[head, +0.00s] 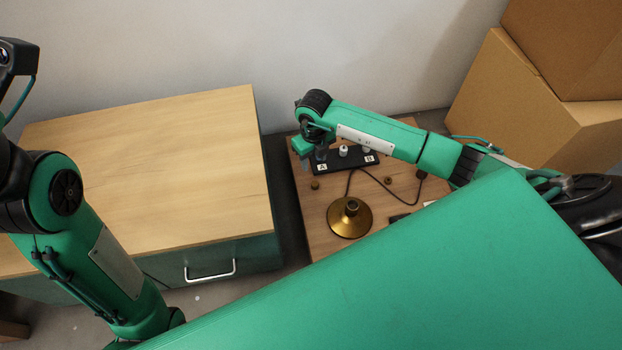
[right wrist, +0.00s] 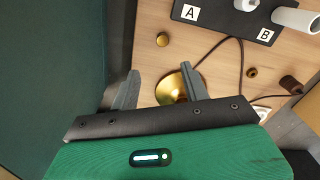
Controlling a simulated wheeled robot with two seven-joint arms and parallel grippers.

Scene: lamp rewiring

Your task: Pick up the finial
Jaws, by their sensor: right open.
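A small round brass knob, which looks like the finial (head: 315,185), sits on the wooden table near its left edge. It also shows in the right wrist view (right wrist: 162,40), ahead of the fingertips and apart from them. My right gripper (head: 313,161) is open and empty above the table's left side, close to the black board. Its two grey fingers show in the right wrist view (right wrist: 158,71), with bare table and part of the brass base beyond the gap. My left arm shows at the left of the head view, but its gripper does not.
A brass lamp base (head: 350,217) with a cord stands on the small table (head: 320,237). A black board (head: 331,165) marked A and B lies behind. A second small brass piece (head: 388,180) lies right of the finial. A wider cabinet (head: 150,165) stands left, across a gap.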

